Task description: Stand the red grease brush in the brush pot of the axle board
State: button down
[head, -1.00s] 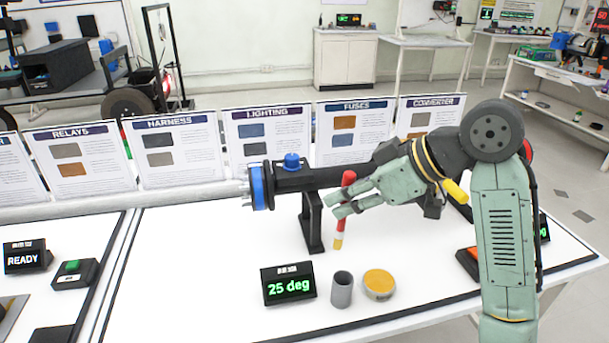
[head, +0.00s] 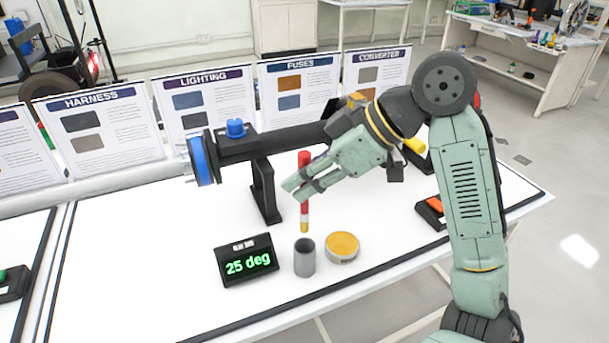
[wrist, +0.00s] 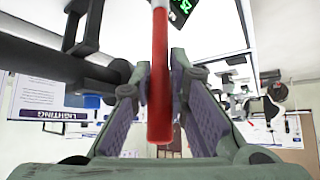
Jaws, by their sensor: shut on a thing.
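The red grease brush (head: 304,180) is held upright in my gripper (head: 298,188), with its yellowish tip pointing down. The grey brush pot (head: 304,259) stands open-topped on the white board. The brush tip is above the pot's mouth in the head view and appears clear of it. In the wrist view the brush's red handle (wrist: 159,80) runs between the two fingers of my gripper (wrist: 160,85). The pot is not visible in the wrist view.
A tin of yellow grease (head: 342,246) stands close right of the pot. A display reading 25 deg (head: 247,260) is close left. Behind are a black stand (head: 264,190) and the axle tube with its blue ring (head: 204,158).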

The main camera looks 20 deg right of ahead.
aim_at(305, 230)
jog(key=shift+f+b, duration=2.85)
jog(key=shift+f, duration=1.5)
jog(key=c, duration=1.5)
grip_release()
jog(key=v, duration=1.2)
